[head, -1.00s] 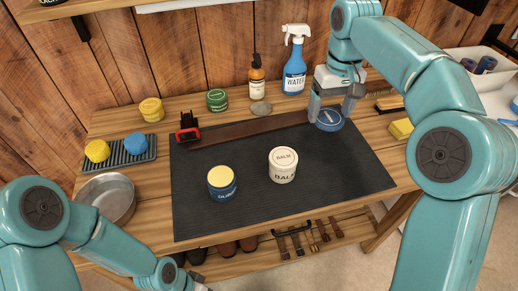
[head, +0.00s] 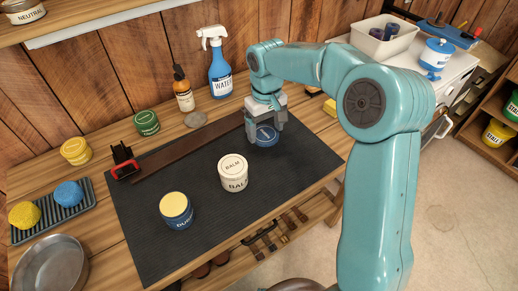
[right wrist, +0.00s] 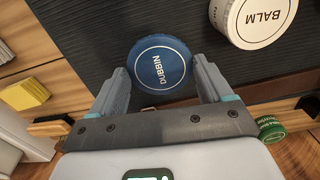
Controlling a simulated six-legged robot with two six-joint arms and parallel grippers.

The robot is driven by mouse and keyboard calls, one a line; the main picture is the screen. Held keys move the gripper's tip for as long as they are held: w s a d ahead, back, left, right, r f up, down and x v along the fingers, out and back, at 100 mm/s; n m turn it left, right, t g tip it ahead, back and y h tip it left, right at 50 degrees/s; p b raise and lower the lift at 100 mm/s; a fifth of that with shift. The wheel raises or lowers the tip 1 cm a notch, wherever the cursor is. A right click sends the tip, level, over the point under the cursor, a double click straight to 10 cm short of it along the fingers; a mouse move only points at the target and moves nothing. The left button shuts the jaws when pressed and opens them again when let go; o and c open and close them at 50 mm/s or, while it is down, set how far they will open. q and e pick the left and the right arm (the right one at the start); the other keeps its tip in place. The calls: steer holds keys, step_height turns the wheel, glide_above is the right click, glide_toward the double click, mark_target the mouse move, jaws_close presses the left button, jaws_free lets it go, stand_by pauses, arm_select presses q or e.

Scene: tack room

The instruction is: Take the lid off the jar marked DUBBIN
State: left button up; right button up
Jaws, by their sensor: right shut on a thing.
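The DUBBIN jar (head: 177,219) is dark blue and stands upright on the black mat, with its top open and yellow content showing. Its round blue lid (head: 266,137) is away from the jar, near the mat's far right edge. In the right wrist view the lid (right wrist: 163,66) reads DUBBIN and sits between the two fingers. My right gripper (head: 265,125) is shut on the lid, low over the mat; I cannot tell whether the lid touches it. My left gripper is out of view.
A cream BALM jar (head: 233,175) stands on the mat (head: 140,250) between the jar and lid. A brown strap (head: 190,148) lies along the mat's back. A blue WATER spray bottle (head: 220,75) and a brown bottle (head: 183,95) stand behind. The mat's front right is clear.

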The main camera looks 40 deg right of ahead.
mark_target(264, 134)
steer(key=f, duration=0.4)
steer(key=shift+a, duration=0.2)
step_height(264, 134, down, 4)
steer(key=shift+r, duration=0.2)
steer(key=shift+w+f, duration=0.1)
steer(key=shift+f, duration=0.25)
